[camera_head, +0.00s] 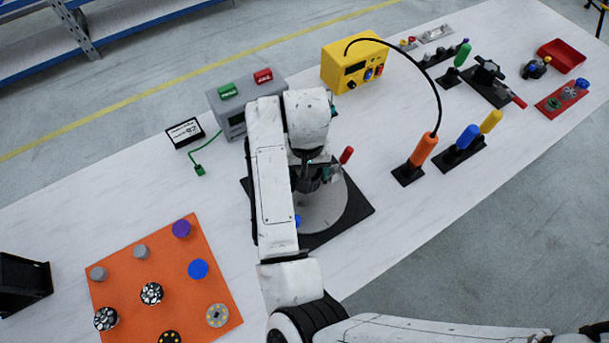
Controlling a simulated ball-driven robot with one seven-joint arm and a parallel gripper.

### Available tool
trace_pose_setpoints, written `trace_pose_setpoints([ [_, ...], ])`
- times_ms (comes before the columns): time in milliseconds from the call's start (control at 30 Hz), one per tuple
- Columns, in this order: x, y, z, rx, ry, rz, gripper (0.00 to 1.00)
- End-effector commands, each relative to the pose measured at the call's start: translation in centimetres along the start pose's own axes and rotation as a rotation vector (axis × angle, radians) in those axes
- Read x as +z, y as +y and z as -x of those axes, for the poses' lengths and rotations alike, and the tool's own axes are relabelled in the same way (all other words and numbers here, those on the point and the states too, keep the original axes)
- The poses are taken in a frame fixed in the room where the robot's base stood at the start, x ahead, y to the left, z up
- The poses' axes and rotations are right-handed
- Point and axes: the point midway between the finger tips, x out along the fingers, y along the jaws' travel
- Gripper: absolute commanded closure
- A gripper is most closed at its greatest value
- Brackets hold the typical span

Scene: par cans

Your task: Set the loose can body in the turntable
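The turntable, a grey round plate (328,212) on a black square base (361,212), is partly covered by my white arm. My gripper (318,182) points down over the plate. A small grey-teal piece shows beside its fingers; whether it is the can body, and whether it is held, I cannot tell. The fingertips are too small and hidden to judge. An orange mat (190,290) at lower left carries grey cylinders (98,273) (140,251), dark round pieces with light dots (151,293) and coloured discs (198,269). Which piece is the loose can body is unclear.
A red handle (346,155) and a blue knob (297,221) stand at the turntable. Behind are a grey box (231,119) with green and red tops and a yellow unit (354,68) cabled to an orange-handled tool (422,151). More holders stand right; white table lies between.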

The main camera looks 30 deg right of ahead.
Motion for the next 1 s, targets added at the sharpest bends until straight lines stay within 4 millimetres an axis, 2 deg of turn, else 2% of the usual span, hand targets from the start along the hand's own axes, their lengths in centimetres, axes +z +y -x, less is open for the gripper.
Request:
trace_pose_setpoints([
  [33, 0.0, 0.1, -0.9, 0.003, 0.000, -0.067, 0.72],
  [67, 0.0, 0.1, -0.9, 0.003, -0.001, -0.110, 0.72],
  [300, 0.0, -0.2, -0.2, 0.002, -0.007, -0.327, 0.72],
  [567, 0.0, -0.2, -0.8, 0.003, -0.008, -0.350, 0.72],
  [1000, 0.1, -0.2, -4.3, 0.004, -0.007, -0.347, 0.72],
])
